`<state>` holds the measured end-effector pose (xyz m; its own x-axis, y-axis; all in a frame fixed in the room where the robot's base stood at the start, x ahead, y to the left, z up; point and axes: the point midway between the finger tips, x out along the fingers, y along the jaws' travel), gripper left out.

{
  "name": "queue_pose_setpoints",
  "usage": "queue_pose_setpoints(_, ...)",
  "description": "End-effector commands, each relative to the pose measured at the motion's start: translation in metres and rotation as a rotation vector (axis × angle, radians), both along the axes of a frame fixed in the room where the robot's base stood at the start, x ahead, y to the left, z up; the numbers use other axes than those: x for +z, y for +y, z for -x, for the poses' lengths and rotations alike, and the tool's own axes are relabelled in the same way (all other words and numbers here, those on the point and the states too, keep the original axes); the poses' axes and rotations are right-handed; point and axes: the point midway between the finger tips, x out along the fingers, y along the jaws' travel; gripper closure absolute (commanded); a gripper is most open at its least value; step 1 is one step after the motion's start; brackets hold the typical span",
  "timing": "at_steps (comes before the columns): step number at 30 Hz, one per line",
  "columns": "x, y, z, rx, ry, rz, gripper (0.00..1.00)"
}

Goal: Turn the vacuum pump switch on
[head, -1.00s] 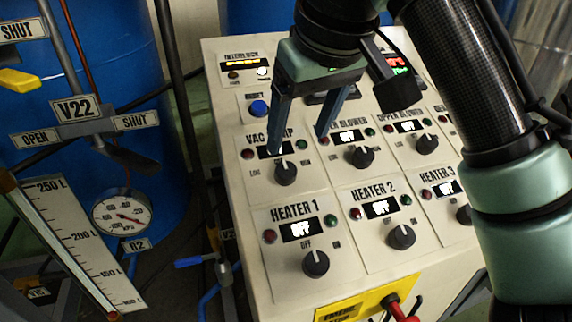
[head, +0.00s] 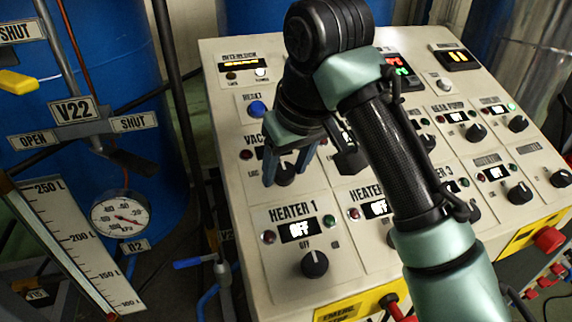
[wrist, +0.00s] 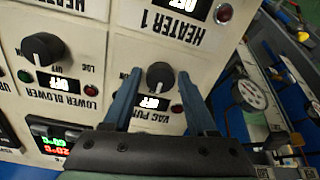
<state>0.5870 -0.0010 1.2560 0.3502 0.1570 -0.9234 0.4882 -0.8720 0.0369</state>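The vacuum pump switch is a round black knob (head: 285,175) on the sloped cream panel, on the tile labelled VAC PUMP. It also shows in the wrist view, where the knob (wrist: 160,75) sits by a small lit display (wrist: 150,103) reading OFF. My gripper (head: 286,180) is open, its two blue fingers on either side of this knob. In the wrist view my gripper (wrist: 160,72) shows a narrow gap between each finger and the knob; contact cannot be told. My arm and gripper hide much of the tile in the head view.
The HEATER 1 knob (head: 315,264) is just below, and the LOWER BLOWER knob (wrist: 43,47) is beside it. A blue reset button (head: 257,108) is above. A red emergency button (head: 548,239) is at the lower right. Pipes and a gauge (head: 120,215) stand left.

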Motion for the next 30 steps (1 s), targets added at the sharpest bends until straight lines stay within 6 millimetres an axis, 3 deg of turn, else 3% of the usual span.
queue_pose_setpoints(1,0.0001,0.0,0.0,0.0,0.0,0.0,0.53)
queue_pose_setpoints(9,0.0004,0.0001,0.0,0.0,0.0,0.0,1.0)
queue_pose_setpoints(20,0.0015,0.001,0.0003,-0.034,0.005,-0.016,1.0)
queue_pose_setpoints(30,0.0038,0.0015,0.0007,-0.241,0.032,-0.095,1.0)
